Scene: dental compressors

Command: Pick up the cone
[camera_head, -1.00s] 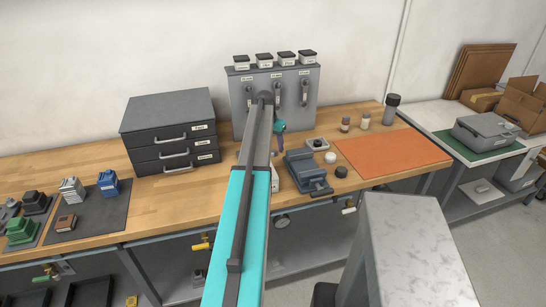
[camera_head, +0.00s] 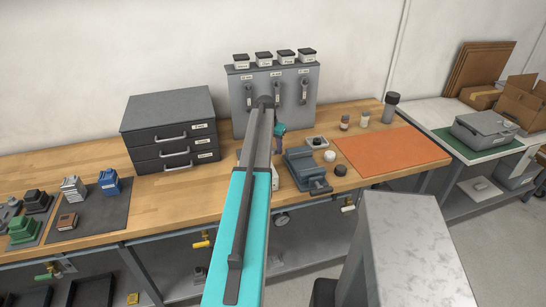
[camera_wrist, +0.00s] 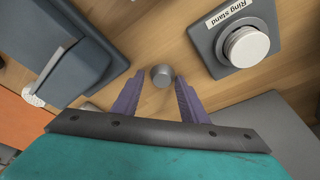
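In the wrist view a small grey round piece (camera_wrist: 162,75), apparently the cone, stands on the wooden bench. It looks like a short cylinder from above, so its full shape is hard to tell. My gripper (camera_wrist: 157,80) has two purple fingers spread apart, one on each side of the piece, with gaps between. I cannot tell how far above the bench the fingertips are. In the head view the turquoise end of my arm (camera_head: 280,130) shows behind the long link; the fingers and the grey piece are not clearly visible there.
A holder labelled "Ring stand" (camera_wrist: 244,40) with a white round top stands right of the fingers. A blue-grey vise (camera_head: 306,169) stands close by, also in the wrist view (camera_wrist: 80,45). An orange mat (camera_head: 392,150) lies to the right; a grey drawer unit (camera_head: 171,131) stands left.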

